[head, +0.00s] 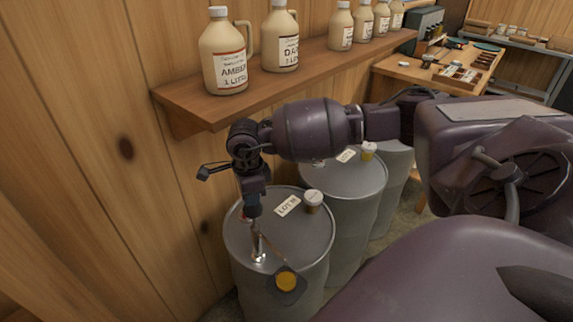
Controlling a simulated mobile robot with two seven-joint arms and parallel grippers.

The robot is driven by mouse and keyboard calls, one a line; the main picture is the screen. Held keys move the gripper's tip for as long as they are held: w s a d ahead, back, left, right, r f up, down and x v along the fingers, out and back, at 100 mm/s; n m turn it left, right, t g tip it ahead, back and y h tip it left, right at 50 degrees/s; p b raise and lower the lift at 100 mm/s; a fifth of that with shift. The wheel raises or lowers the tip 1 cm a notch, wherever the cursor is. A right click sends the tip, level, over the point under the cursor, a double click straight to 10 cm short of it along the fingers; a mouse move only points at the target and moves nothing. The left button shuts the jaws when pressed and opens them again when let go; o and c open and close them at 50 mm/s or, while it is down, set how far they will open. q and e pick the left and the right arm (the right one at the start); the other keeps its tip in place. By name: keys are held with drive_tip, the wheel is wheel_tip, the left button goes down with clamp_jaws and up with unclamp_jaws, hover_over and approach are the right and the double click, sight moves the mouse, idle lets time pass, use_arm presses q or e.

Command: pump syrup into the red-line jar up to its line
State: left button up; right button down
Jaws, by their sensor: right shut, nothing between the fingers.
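The nearest grey drum (265,232) stands against the wood wall, with a metal hand pump (258,248) on its lid. An amber round opening or jar top (286,281) shows on a dark holder at the drum's front edge; I cannot tell if it holds syrup. A small amber jar with a white cap (313,200) stands on the lid beside a lot card (288,206). No red line can be made out on either. My right gripper (252,210) is shut and empty, pointing down above the pump; I cannot tell if it touches it. My left gripper is out of view.
Two more drums stand behind, the middle one (345,190) with a card and a capped jar (368,151). A wooden workbench (415,70) stands at the back right.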

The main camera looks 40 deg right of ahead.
idle(0.3)
drive_tip(key=shift+r+p, duration=0.45)
drive_tip(key=shift+r, duration=0.45)
drive_tip(key=shift+r+p, duration=1.05)
drive_tip(key=shift+r, duration=1.1)
